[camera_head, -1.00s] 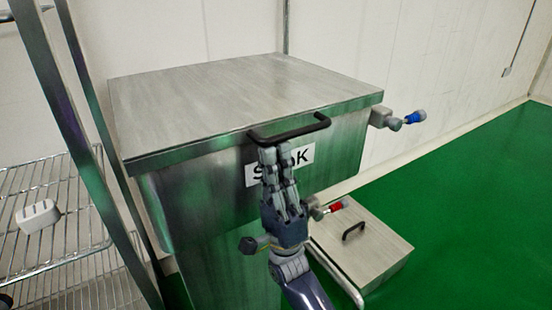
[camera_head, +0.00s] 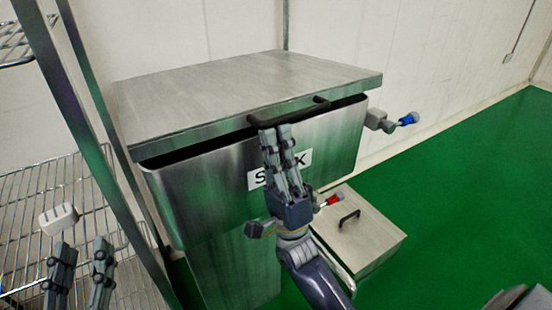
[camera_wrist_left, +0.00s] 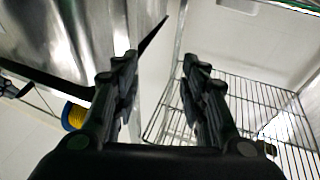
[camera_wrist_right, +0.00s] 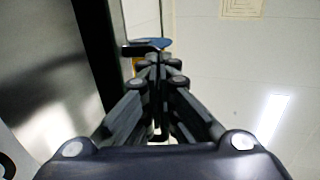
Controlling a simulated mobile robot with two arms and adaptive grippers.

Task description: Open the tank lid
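The steel tank (camera_head: 225,185) stands in the middle of the head view, with a partly covered label on its front. Its flat lid (camera_head: 245,90) is tilted slightly up at the front, with a dark gap between lid and rim. The black lid handle (camera_head: 315,105) is on the lid's front edge. My right gripper (camera_head: 277,134) has its fingers closed together, tips against the handle from below; the handle also shows in the right wrist view (camera_wrist_right: 143,48). My left gripper (camera_head: 80,250) is open and empty at the lower left, apart from the tank.
A wire shelf (camera_head: 110,225) with a small white object (camera_head: 58,219) and metal posts stands on the left. Valves with blue (camera_head: 408,119) and red (camera_head: 330,200) handles stick out near the tank. A low steel box (camera_head: 365,235) lies on the green floor; floor at right is clear.

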